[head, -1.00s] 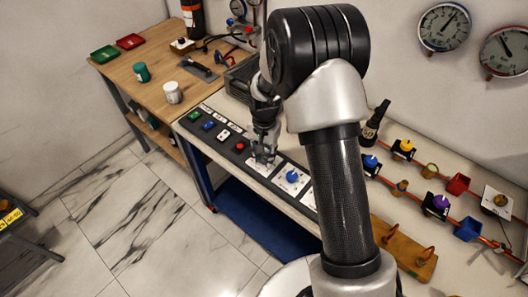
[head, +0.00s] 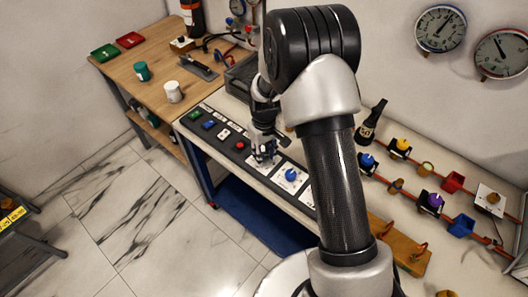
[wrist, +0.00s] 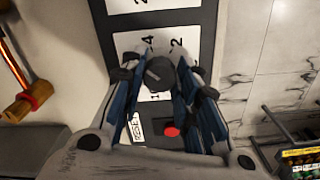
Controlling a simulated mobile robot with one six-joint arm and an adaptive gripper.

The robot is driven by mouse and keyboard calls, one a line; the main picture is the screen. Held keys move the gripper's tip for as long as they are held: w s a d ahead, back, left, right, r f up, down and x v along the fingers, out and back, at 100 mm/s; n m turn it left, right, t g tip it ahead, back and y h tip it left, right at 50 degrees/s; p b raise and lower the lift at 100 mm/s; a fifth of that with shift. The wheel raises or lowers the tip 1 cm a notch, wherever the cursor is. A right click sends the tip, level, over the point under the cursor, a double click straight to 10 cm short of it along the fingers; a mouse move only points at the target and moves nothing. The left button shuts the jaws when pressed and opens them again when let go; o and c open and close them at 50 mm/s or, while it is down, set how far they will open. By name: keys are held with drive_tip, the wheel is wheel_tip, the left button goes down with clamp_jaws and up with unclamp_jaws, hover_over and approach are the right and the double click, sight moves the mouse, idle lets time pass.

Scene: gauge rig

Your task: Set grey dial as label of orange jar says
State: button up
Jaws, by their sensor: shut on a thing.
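My gripper (head: 264,158) reaches down to the black control panel on the bench in the head view. In the wrist view its fingers (wrist: 160,92) are closed around the grey dial (wrist: 159,73), one on each side. The dial sits on a white plate (wrist: 128,42) with printed numbers; a 4 and a 2 are readable beyond it. A pale line shows on the dial's face, but I cannot tell which number it points to. In the head view the gripper hides the dial. I cannot make out an orange jar or its label.
A red button (head: 240,145) and a blue dial (head: 291,174) flank the gripper on the panel. A white jar (head: 173,92) and a green jar (head: 142,71) stand on the wooden table. Pipes with coloured valves run along the bench at right. Gauges (head: 440,28) hang on the wall.

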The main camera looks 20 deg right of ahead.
drive_tip(key=shift+n, duration=1.7)
drive_tip(key=o, duration=1.1)
drive_tip(key=shift+c, duration=0.2)
drive_tip(key=shift+r, duration=0.1)
wheel_tip(320, 180, up, 12)
